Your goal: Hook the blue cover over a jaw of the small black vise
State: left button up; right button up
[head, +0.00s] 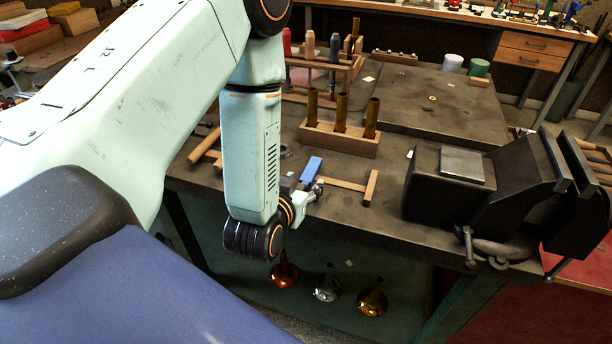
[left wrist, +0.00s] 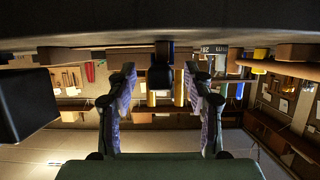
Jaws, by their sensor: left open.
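A blue piece (head: 311,170), which looks like the blue cover, is on the workbench in the head view, just beyond my left gripper (head: 317,187). A small dark grey block (head: 289,183) is beside it, partly hidden by my arm; I cannot tell whether it is the small black vise. In the left wrist view, which looks upside down, my left gripper (left wrist: 161,108) is open, its fingers apart. A small dark block (left wrist: 161,72) shows between and beyond them. I cannot make out the cover's contact with any jaw. My right gripper is not in view.
A large black vise (head: 505,190) stands at the bench's right front. A wooden T-shaped piece (head: 369,187) lies right of the blue piece. A wooden rack (head: 340,139) with upright brass tubes stands behind. The bench's back middle is mostly clear.

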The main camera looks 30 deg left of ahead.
aim_at(306, 180)
pick_arm(q)
jog(key=x, duration=0.4)
jog(key=shift+s+a+f, duration=0.1)
jog(key=shift+a+f, duration=0.05)
jog(key=shift+a, duration=0.05)
jog(key=shift+d, duration=0.1)
jog(key=c, duration=0.9)
grip_shut()
